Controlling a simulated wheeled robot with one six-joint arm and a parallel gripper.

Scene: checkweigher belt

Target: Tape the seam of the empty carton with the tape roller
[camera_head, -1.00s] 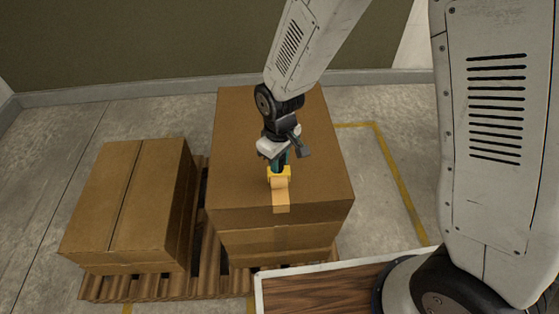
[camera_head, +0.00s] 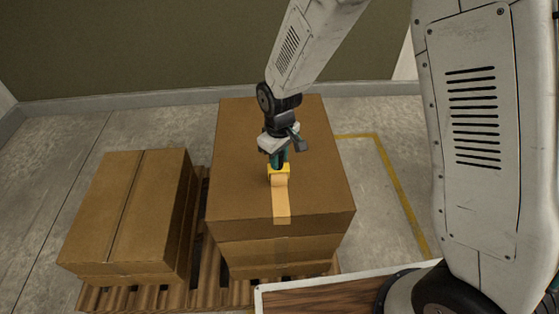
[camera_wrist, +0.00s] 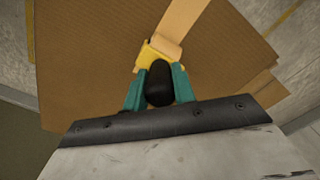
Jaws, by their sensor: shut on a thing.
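The tape roller (camera_head: 279,174) is yellow with a dark handle and rests on or just over the top of the taller carton (camera_head: 240,150). My gripper (camera_head: 278,158) is shut on its handle. In the wrist view my teal fingers (camera_wrist: 158,88) sit on both sides of the black handle, and the yellow roller head (camera_wrist: 157,53) points away from them. A strip of tan tape (camera_head: 281,205) runs from the roller to the carton's front edge. It also shows in the wrist view (camera_wrist: 183,20). The seam under the roller and arm is hidden.
A lower brown carton (camera_head: 125,212) with a seam line stands at the left. Both cartons are on a wooden pallet (camera_head: 210,285). A wood-topped surface with a white rim (camera_head: 320,284) is at the front. A yellow floor line (camera_head: 400,195) lies at the right.

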